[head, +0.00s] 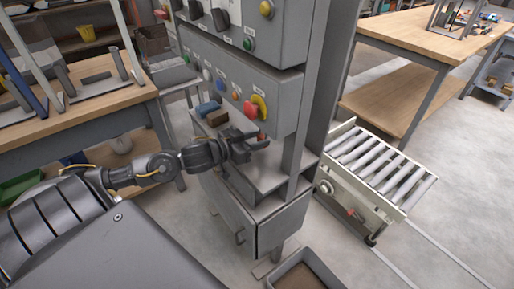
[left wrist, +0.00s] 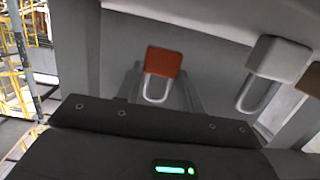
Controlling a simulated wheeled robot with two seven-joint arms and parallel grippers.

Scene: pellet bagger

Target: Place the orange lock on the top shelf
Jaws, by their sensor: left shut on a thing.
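The orange lock (left wrist: 163,62) is between the fingers of my left gripper (left wrist: 160,88) in the left wrist view, its shackle toward the gripper. In the head view my left gripper (head: 250,146) is at the grey ledge under the control panel, shut on the lock. Only a small orange-red part of the lock (head: 261,137) shows there. A grey lock (left wrist: 280,60) with its shackle is to the right of it in the left wrist view, apart from it. I cannot tell whether the orange lock touches the ledge. My right gripper is not in view.
A blue block-like thing (head: 207,108) and a brown one (head: 217,118) sit on the ledge left of the gripper. The control panel (head: 230,75) rises just behind. A roller conveyor (head: 380,165) stands to the right, a wooden table (head: 85,112) to the left.

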